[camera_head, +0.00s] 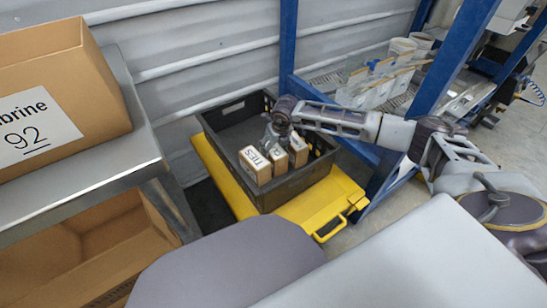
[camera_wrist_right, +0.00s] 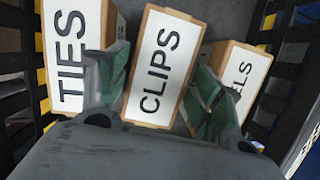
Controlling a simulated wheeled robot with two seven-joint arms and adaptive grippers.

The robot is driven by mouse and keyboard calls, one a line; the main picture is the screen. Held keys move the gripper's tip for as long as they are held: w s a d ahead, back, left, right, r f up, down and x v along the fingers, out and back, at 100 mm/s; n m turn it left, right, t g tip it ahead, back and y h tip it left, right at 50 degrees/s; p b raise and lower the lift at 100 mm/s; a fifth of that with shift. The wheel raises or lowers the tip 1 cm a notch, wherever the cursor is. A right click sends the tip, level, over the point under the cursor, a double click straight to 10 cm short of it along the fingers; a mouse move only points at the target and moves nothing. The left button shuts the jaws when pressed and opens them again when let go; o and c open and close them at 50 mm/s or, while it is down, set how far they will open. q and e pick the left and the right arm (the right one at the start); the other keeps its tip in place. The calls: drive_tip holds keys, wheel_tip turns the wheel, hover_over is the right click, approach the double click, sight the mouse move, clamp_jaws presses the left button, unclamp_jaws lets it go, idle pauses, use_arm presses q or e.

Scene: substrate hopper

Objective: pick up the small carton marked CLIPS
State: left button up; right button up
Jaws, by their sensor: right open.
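The small carton marked CLIPS (camera_wrist_right: 160,65) stands in the middle of a row of three in the right wrist view, its white label facing me. In the head view it looks to be the middle carton (camera_head: 279,160) in the black crate (camera_head: 288,190). My right gripper (camera_head: 274,133) is over the crate. In the wrist view its green-padded fingers (camera_wrist_right: 158,78) are open, one at each side of the CLIPS carton. I cannot tell whether they touch it. My left gripper is not in view.
The TIES carton (camera_wrist_right: 75,50) is close on the left of the CLIPS carton, and a carton with a label ending in LS (camera_wrist_right: 240,75) is close on the right. Crate walls surround them. The crate stands on a yellow platform (camera_head: 318,203). A blue post (camera_head: 288,35) rises behind.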

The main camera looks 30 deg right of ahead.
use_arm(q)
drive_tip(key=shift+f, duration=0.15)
use_arm(e)
drive_tip(key=shift+f, duration=0.25)
idle(0.5)
drive_tip(key=c, duration=1.2)
drive_tip(key=shift+r, duration=0.1)
